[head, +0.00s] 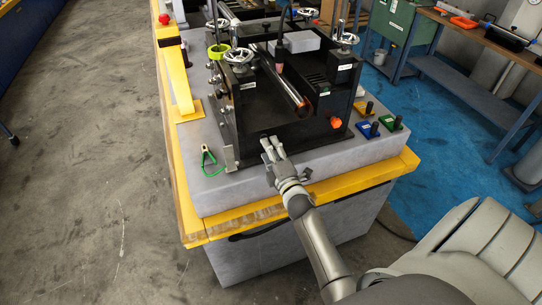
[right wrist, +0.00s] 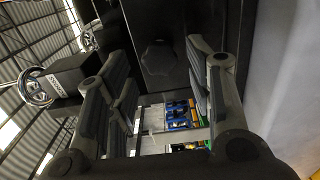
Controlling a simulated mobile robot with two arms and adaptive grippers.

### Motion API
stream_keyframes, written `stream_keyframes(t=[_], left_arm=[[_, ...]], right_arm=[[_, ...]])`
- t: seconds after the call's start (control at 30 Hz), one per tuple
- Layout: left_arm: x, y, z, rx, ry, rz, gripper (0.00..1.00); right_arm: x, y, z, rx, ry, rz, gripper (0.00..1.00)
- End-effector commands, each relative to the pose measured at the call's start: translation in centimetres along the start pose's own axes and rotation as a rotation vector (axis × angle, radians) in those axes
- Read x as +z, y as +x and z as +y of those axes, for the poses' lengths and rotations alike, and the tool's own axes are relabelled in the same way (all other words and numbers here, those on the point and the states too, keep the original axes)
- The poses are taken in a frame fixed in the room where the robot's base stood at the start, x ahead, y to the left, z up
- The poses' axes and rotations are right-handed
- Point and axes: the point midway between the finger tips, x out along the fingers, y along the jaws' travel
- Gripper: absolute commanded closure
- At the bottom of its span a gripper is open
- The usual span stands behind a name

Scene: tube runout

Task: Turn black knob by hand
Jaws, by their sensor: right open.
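The black knob (right wrist: 158,57) shows in the right wrist view as a dark lobed shape on a dark panel, near the top middle. It lies between the finger lines of my right gripper (right wrist: 160,72), with visible gaps on both sides. In the head view my right gripper (head: 271,146) is open at the lower front of the black machine (head: 270,112). I cannot make out the knob in the head view. I cannot tell how far the fingertips reach past the knob. My left gripper is not in view.
The machine stands on a grey slab (head: 240,187) with a yellow edge. Green-handled pliers (head: 208,160) lie left of my gripper. An orange knob (head: 336,122) is on the machine's right front. Blue (head: 367,129) and green blocks stand at right. A handwheel (right wrist: 38,88) shows at left.

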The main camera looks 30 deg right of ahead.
Motion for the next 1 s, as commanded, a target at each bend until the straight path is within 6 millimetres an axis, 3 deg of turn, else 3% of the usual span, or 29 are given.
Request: stream_keyframes(t=[0.03, 0.2, 0.57, 1.0], left_arm=[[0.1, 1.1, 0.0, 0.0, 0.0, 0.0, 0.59], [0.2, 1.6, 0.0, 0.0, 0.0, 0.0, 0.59], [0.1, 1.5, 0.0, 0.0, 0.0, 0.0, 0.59], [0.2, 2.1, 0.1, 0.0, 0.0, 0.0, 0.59]], right_arm=[[0.0, 0.0, -0.5, 0.002, -0.101, 0.0, 0.52], [0.0, 0.0, -0.1, 0.001, -0.3, 0.001, 0.52], [0.0, 0.2, 0.0, 0.0, -0.298, 0.001, 0.52], [0.0, 2.1, 0.0, 0.0, -0.296, 0.0, 0.52]])
